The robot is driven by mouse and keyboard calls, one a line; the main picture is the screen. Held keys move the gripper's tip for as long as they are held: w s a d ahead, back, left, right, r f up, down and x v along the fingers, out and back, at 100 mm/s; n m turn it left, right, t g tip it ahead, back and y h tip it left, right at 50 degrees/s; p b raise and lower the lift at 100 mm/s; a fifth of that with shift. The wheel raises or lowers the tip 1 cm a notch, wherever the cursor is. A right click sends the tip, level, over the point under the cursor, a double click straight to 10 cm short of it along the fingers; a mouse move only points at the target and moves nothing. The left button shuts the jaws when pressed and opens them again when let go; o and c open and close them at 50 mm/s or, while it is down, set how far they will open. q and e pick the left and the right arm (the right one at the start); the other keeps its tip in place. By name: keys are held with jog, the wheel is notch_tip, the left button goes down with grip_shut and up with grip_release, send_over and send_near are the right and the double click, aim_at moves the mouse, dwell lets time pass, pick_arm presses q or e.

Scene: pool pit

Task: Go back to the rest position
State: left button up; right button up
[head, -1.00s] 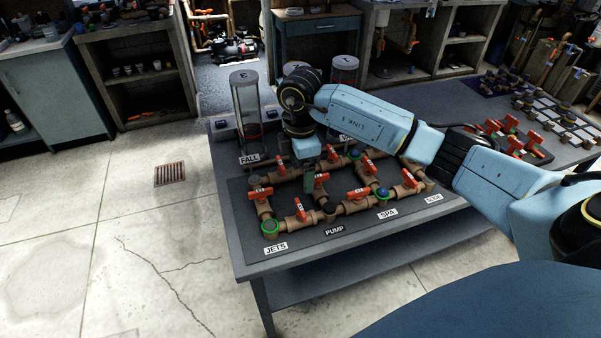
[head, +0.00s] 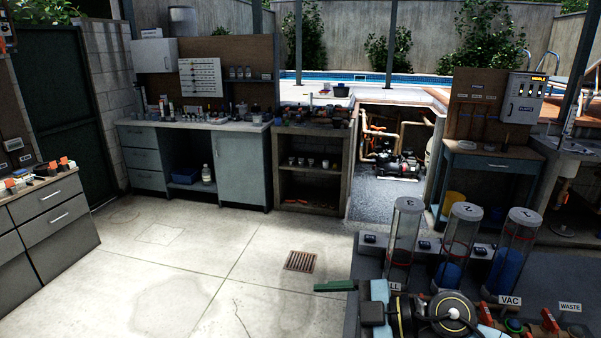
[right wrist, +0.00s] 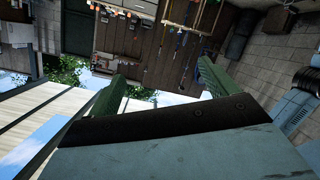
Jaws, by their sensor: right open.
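My right gripper is low in the head view, where a green finger (head: 335,286) points left beside the bench edge. In the right wrist view the gripper (right wrist: 162,73) has its two green fingers wide apart, with nothing between them. It is clear of the valves. My wrist and arm hide much of the pipework on the bench (head: 367,262). A few red valve handles (head: 549,319) show at the lower right. My left gripper is not in view.
The concrete floor is open to the left around a drain grate (head: 300,261). Grey cabinets (head: 240,168) line the back.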

notch_tip(320, 180, up, 6)
jog(key=m+t+y, duration=0.3)
jog(key=t, duration=0.2)
jog(key=w+d+r+m+t+h, duration=0.2)
jog(key=d+m+t+h, duration=0.55)
jog(key=m+t, duration=0.3)
jog(key=s+d+f+m+g+h, duration=0.55)
jog(key=d+f+m+h, duration=0.35)
jog(key=f+h, duration=0.35)
jog(key=s+f+n+g+y, duration=0.1)
jog(key=s+f+n+g, duration=0.1)
jog(key=s+f+g, duration=0.6)
jog(key=s+f+n+g+y, duration=0.2)
jog(key=s+f, duration=0.2)
jog(key=s, duration=0.8)
notch_tip(320, 180, down, 28)
jog(key=g+b, duration=0.1)
jog(key=b, duration=0.4)
jog(key=s+d+f+g+b, duration=0.1)
jog(key=s+d+f+b, duration=0.2)
jog(key=s+f, duration=1.4)
notch_tip(320, 180, down, 4)
jog(key=shift+s+d+r+g+b, duration=0.2)
jog(key=shift+s+g+b, duration=0.1)
jog(key=shift+b, duration=0.55)
